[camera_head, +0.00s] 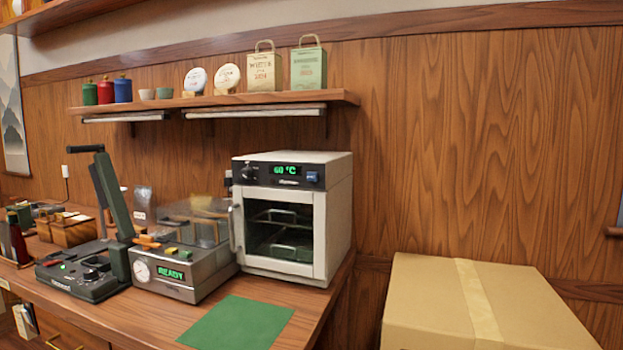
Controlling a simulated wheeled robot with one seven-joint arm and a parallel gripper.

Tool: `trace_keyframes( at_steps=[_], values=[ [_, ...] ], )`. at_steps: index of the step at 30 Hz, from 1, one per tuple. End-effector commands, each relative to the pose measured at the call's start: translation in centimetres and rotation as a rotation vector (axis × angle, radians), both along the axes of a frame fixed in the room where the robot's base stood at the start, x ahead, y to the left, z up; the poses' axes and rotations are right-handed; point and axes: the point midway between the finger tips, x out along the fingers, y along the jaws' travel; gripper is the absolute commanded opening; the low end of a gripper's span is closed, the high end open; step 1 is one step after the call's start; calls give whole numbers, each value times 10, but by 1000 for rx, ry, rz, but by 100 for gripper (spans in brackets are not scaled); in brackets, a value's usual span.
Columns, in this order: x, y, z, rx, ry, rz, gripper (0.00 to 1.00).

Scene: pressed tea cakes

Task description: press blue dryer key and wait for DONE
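The dryer (333,215) is a white box oven with a glass door, standing at the right end of the wooden counter. Its dark top panel carries a green display (286,170) that reads about 60 °C, with a round black knob at left. The blue key (312,177) is a small blue square at the right of that panel. The door is shut, and metal trays or moulds (292,248) show dimly on racks behind the glass. My gripper does not show in this view.
Left of the dryer stands a grey machine (180,272) with a gauge and a READY display. A lever press (85,275) stands further left. A green mat (237,322) lies in front. A large cardboard box (425,300) is at right. A shelf (220,100) hangs above.

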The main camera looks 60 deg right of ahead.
Motion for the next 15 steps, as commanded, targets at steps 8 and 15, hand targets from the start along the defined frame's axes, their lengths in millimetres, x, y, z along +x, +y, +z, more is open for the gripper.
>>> trace_keyframes(
  at_steps=[8, 15],
  values=[
    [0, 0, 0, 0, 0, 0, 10],
    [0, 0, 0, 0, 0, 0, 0]
  ],
)
